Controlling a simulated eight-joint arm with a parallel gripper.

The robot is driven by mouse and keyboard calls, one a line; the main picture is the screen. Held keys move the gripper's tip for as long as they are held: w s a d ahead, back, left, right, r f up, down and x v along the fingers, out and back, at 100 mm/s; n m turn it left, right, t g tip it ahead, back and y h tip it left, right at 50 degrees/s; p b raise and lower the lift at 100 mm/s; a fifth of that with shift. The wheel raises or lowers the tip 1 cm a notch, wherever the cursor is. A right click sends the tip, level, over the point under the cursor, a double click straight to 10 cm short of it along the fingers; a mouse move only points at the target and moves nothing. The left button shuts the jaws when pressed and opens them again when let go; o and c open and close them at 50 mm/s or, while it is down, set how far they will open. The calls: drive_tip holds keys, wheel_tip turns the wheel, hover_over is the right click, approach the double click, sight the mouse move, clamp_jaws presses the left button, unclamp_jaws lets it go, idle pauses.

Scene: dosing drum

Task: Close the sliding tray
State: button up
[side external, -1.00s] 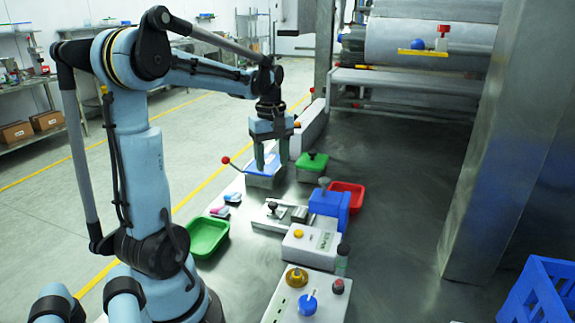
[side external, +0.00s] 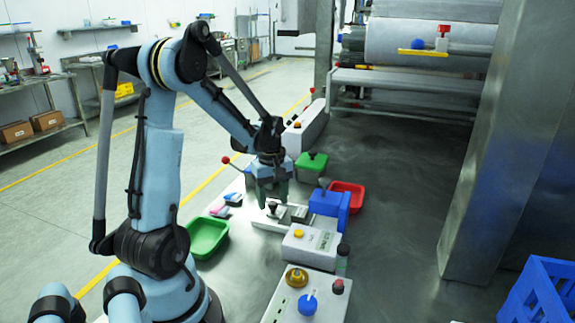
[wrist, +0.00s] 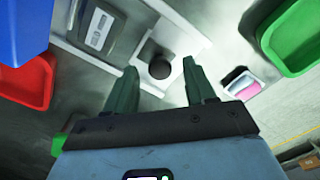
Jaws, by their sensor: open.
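The sliding tray (side external: 263,222) is a flat light-grey slide with a dark round knob (side external: 272,207) near its left end, in front of a blue block (side external: 325,202). In the wrist view the knob (wrist: 160,62) appears between and just beyond the two green fingers. My gripper (side external: 265,203) is down close to the knob at the tray's left end. Its fingers (wrist: 161,78) are apart with nothing between them that I can see gripped. Contact with the knob cannot be told. The gripper hides part of the tray's far side.
A green bin (side external: 208,237) and small pink and blue items (side external: 226,205) lie left of the tray. A red bin (side external: 347,195) and a green-lidded box (side external: 311,163) stand behind. A white box with a yellow button (side external: 310,243) is close in front.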

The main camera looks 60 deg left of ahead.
drive_tip(key=shift+f, duration=0.35)
drive_tip(key=shift+c, duration=0.2)
clamp_jaws()
